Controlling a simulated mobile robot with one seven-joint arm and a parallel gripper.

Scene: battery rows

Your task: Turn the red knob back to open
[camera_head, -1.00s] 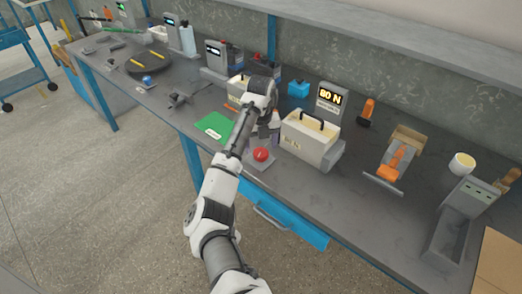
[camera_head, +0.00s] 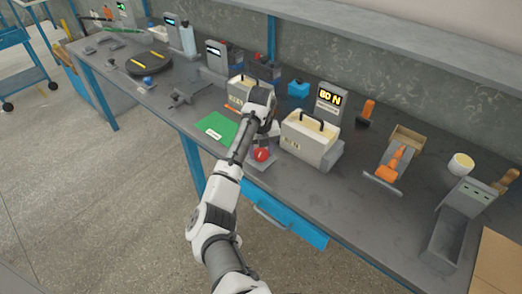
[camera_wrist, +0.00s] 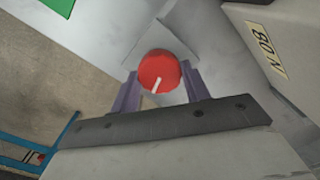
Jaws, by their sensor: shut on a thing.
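The red knob (camera_head: 261,155) sits on a small grey base plate (camera_head: 262,165) near the front edge of the workbench. In the wrist view the round red knob (camera_wrist: 160,71) carries a white pointer line that runs from its middle toward the lower edge. My gripper (camera_wrist: 161,84) has a purple finger on each side of the knob and is shut on it. In the head view my arm reaches over the bench, and the fingers are mostly hidden behind the wrist.
Just right of the knob stands a cream box with a black handle (camera_head: 309,137), close to my wrist. A green mat (camera_head: 216,129) lies to the left. The bench front edge and a blue drawer (camera_head: 287,222) are below.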

